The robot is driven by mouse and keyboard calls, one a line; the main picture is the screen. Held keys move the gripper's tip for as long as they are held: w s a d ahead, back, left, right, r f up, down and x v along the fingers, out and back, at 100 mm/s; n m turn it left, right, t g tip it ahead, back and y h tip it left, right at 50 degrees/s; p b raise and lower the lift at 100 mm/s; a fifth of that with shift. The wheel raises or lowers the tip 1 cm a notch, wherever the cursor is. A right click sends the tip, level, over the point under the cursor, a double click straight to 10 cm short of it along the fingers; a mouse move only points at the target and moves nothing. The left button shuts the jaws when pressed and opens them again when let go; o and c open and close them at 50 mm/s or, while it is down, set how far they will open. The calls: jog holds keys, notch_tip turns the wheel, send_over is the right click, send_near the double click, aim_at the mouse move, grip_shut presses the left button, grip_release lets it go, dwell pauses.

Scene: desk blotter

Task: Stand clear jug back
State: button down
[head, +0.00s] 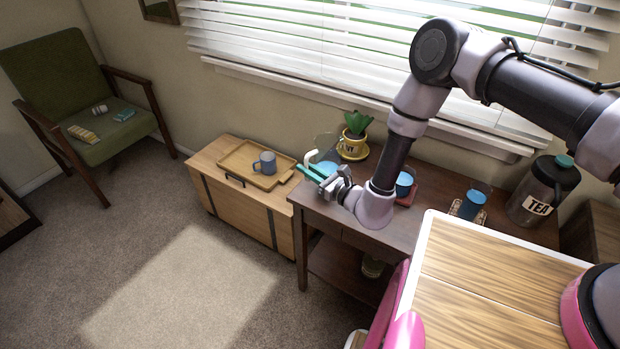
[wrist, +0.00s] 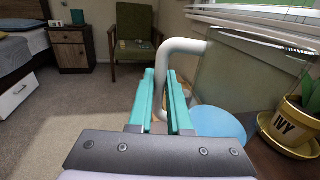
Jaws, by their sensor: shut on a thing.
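A yellow ivy pot (head: 352,143) stands close right of the jug. Blue-filled glasses (head: 404,184) (head: 472,204) and a tea jar (head: 542,190) are farther right. A low wooden cabinet (head: 228,205) at left bears a tray (head: 234,160) with a mug (head: 265,163).

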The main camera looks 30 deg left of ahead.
aim_at(308, 180)
jog(key=shift+f, duration=1.9)
jog(key=shift+f, duration=0.1)
jog(key=c, duration=0.9)
grip_release()
jog(key=shift+o, duration=0.2)
